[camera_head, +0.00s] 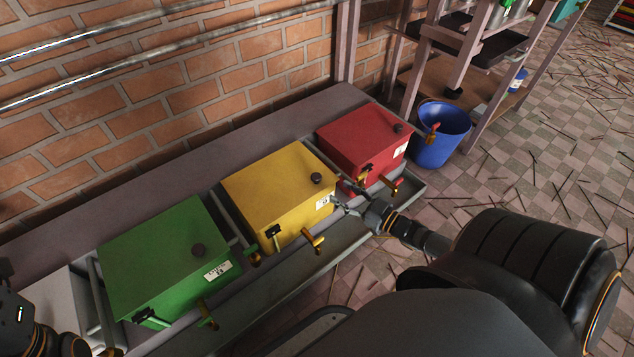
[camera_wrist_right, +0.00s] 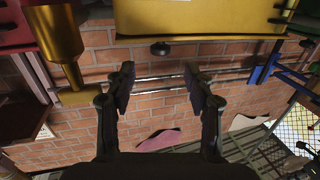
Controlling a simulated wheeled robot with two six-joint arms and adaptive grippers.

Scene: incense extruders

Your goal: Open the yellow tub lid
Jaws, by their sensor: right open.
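The yellow tub (camera_head: 278,190) is the middle one of three box-shaped tubs on a bench. Its flat lid looks closed, with a dark round knob (camera_head: 316,179) on top. A black latch (camera_head: 273,231) and a brass tap (camera_head: 315,242) are on its front. My right gripper (camera_head: 342,206) is at the tub's front right corner, beside the white label, and holds nothing. In the right wrist view, its open fingers (camera_wrist_right: 160,82) are apart below the yellow tub (camera_wrist_right: 215,18). Only dark parts of my left arm show at the lower left; its fingers are out of view.
The green tub (camera_head: 165,258) stands left of the yellow one and the red tub (camera_head: 362,138) right of it. A brass tap (camera_wrist_right: 66,50) hangs close to my right gripper. A blue bucket (camera_head: 440,136) stands beyond the red tub. A brick wall (camera_head: 180,85) closes the back.

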